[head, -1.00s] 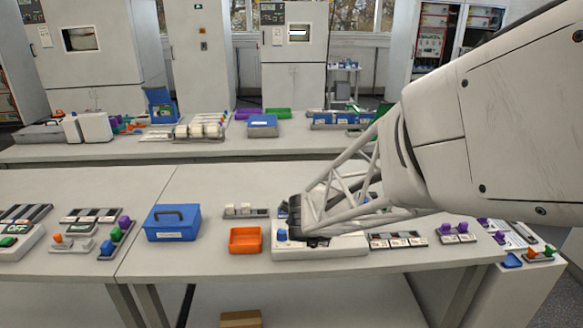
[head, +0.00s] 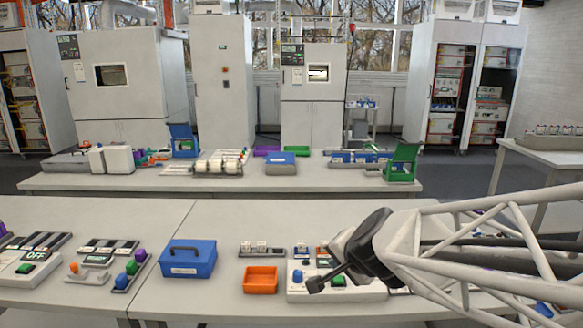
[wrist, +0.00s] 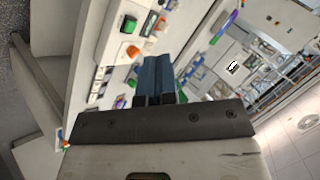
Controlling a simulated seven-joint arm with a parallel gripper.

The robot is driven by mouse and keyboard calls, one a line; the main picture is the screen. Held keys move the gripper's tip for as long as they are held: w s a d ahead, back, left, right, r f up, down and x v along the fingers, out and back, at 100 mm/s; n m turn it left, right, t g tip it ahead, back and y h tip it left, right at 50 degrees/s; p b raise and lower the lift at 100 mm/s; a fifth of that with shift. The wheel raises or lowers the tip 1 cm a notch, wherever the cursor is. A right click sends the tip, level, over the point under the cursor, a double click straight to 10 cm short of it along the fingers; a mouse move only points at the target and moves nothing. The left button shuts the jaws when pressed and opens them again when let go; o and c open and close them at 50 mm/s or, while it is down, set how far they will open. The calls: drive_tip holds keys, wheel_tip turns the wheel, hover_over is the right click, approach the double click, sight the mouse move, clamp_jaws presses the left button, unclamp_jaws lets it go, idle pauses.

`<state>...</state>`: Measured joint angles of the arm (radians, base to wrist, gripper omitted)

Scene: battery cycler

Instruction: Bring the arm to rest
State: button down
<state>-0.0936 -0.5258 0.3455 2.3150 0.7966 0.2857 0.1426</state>
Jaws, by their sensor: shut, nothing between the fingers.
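My gripper (head: 318,285) reaches in from the right in the head view, with the lattice-like arm frame behind it. Its dark fingers show against the white device with a blue knob and green button (head: 366,293); I cannot tell the gap between them. In the wrist view the fingers (wrist: 155,80) are together, with nothing held between them. My arm hides part of the bench's right side.
A blue case (head: 187,260) and an orange tray (head: 260,280) stand left of the white device. A white box marked OFF (head: 30,266) is at the far left. An open green box (head: 402,162) stands on the rear bench. Bare bench lies behind the blue case.

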drive_tip(key=s+d+n+g+h, duration=0.1)
drive_tip(key=s+d+n+g, duration=0.2)
drive_tip(key=s, duration=0.6)
drive_tip(key=s+d+n+g+h, duration=0.2)
drive_tip(key=s+d+n, duration=0.3)
drive_tip(key=s, duration=0.5)
drive_tip(key=shift+s+d+f+g+h, duration=0.3)
drive_tip(key=shift+g, duration=0.3)
